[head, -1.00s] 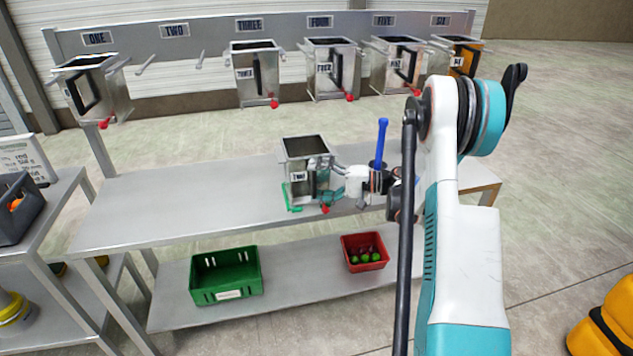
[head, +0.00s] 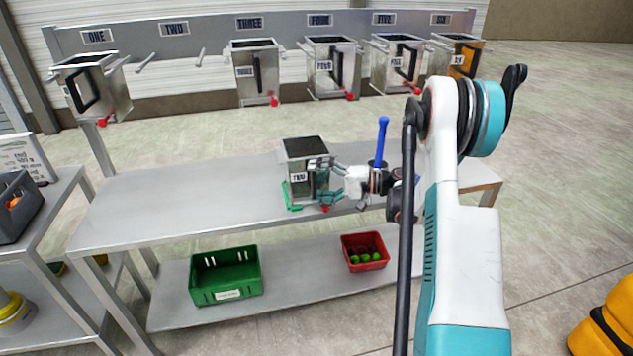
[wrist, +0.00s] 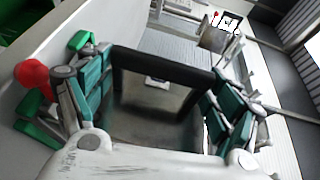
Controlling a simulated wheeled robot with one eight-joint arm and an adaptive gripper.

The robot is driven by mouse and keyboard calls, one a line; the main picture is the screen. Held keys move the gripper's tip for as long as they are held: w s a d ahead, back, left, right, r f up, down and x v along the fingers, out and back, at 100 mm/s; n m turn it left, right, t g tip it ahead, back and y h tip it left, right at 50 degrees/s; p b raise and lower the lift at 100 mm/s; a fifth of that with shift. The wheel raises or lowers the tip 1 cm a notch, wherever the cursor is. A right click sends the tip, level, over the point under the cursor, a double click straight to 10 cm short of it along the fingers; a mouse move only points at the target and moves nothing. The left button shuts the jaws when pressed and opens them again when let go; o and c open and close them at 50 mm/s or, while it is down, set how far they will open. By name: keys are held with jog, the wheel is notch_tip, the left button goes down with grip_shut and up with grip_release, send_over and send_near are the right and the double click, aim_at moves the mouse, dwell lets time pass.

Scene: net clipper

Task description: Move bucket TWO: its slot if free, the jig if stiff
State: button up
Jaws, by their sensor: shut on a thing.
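Bucket TWO (head: 294,164) is a metal bucket with a TWO label, upright at the green jig (head: 292,205) on the upper table. A red knob (head: 325,208) shows low at its front; it also shows in the wrist view (wrist: 32,75). My gripper (head: 322,180) is at the bucket's right side, its teal fingers (wrist: 165,95) on either side of the black handle (wrist: 165,62), shut on it. The fingers hide part of the handle and bucket. Whether the bucket's base touches the jig I cannot tell. Slot TWO's prongs (head: 146,63) on the rail are empty.
Bucket ONE (head: 105,95) and bucket THREE (head: 244,85) hang either side of slot TWO, with more buckets to the right. A green crate (head: 225,278) and a red crate (head: 366,254) stand on the lower shelf. The table's left part (head: 180,205) is clear.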

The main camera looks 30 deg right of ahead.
jog(key=shift+f, duration=0.4)
jog(key=o, duration=1.9)
jog(key=shift+o, duration=0.2)
jog(key=shift+s+d, duration=0.1)
